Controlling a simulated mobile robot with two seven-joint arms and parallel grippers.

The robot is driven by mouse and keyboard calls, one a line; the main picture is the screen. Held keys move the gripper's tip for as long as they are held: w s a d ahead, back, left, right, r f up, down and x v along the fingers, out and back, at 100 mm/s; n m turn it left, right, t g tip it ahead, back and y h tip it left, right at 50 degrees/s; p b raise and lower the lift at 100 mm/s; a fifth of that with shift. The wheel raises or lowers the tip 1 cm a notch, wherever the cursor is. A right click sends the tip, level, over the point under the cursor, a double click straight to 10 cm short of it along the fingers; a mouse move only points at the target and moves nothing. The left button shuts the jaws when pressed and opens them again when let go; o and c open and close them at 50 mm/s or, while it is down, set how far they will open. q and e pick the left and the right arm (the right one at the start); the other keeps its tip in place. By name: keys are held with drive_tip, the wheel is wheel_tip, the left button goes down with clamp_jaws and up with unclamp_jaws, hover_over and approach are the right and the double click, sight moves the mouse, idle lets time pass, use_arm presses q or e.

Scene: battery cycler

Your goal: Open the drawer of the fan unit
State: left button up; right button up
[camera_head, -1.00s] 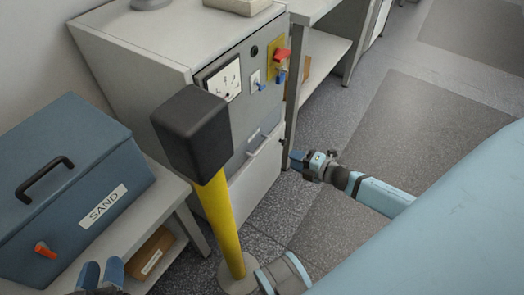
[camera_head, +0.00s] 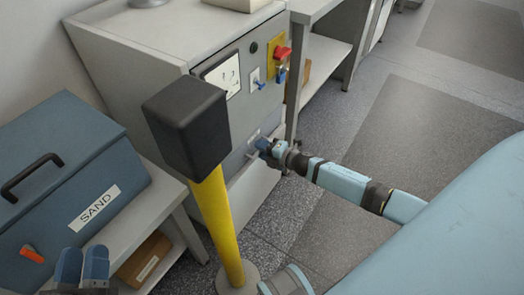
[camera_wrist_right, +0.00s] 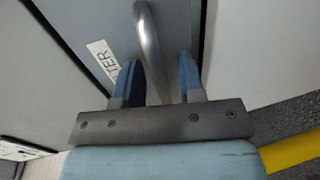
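The fan unit (camera_head: 130,45) is a grey cabinet at the upper middle of the head view. Its grey drawer front (camera_wrist_right: 85,25), with a white label ending in "TER", shows in the right wrist view. The curved metal drawer handle (camera_wrist_right: 149,42) runs between the fingers of my right gripper (camera_wrist_right: 159,75). The fingers are open, one on each side of the bar, with visible gaps. In the head view my right gripper (camera_head: 260,148) hides most of the handle. My left gripper (camera_head: 82,266) is at the lower left, away from the unit; its finger gap is unclear.
A yellow post (camera_head: 219,225) with a black head (camera_head: 187,125) stands before the unit, near my right arm. A blue SAND box (camera_head: 65,185) sits on a bench at left. A gauge (camera_head: 222,75) and a red switch (camera_head: 282,53) are on the unit. Floor is free at right.

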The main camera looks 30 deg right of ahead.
use_arm(q)
drive_tip(key=shift+d+r, duration=0.15)
drive_tip(key=shift+r, duration=0.05)
use_arm(e)
drive_tip(key=shift+w, duration=0.1)
